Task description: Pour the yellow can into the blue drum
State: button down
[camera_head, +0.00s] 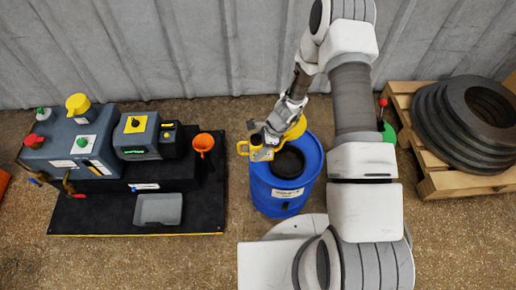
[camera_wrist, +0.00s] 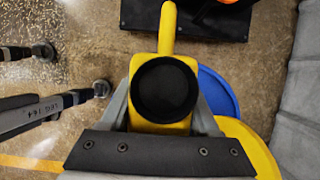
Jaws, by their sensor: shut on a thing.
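The yellow can (camera_head: 243,148) is held in my gripper (camera_head: 265,141) at the left rim of the blue drum (camera_head: 270,195), above the drum top. In the wrist view the yellow can (camera_wrist: 166,45) sits between the two grey fingers (camera_wrist: 162,112), with a round black part facing the camera and a yellow handle or spout pointing up. The drum stands upright with a dark round opening in its top. Its blue edge (camera_wrist: 217,93) shows right of the can in the wrist view. Whether anything flows from the can cannot be seen.
A yellow disc (camera_head: 298,128) is at the drum's back edge. Left is a black mat (camera_head: 100,222) with grey machines (camera_head: 80,145), an orange funnel (camera_head: 203,143) and a grey tray (camera_head: 158,209). Right is a pallet (camera_head: 445,182) with dark rings (camera_head: 445,125). A corrugated wall stands behind.

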aim_at(253, 141)
jog(key=shift+f+b, duration=0.5)
jog(key=shift+f, duration=0.15)
jog(key=shift+a+r+y+b, duration=0.4)
jog(key=shift+y+b, duration=0.25)
jog(key=shift+y, duration=0.25)
jog(key=shift+a+r+y+b, duration=0.25)
jog(key=shift+r+y+b, duration=0.1)
jog(key=shift+y, duration=0.15)
jog(key=shift+a+r, duration=0.1)
jog(key=shift+r, duration=0.1)
jog(key=shift+a+r+y, duration=0.25)
jog(key=shift+r+y, duration=0.75)
jog(key=shift+y, duration=0.1)
jog(key=shift+r+y+b, duration=0.45)
jog(key=shift+r+y, duration=0.65)
jog(key=shift+r, duration=0.2)
jog(key=shift+d+r+y+b, duration=0.2)
jog(key=shift+r+y+b, duration=0.05)
jog(key=shift+r+y, duration=0.7)
jog(key=shift+d+r+y+b, duration=0.2)
jog(key=shift+r+y+b, duration=0.05)
jog(key=shift+r+y, duration=0.7)
jog(key=shift+d+r+y+b, duration=0.35)
jog(key=shift+r+y, duration=0.25)
jog(key=shift+r, duration=0.2)
jog(key=shift+d+r, duration=0.1)
jog(key=shift+r, duration=0.15)
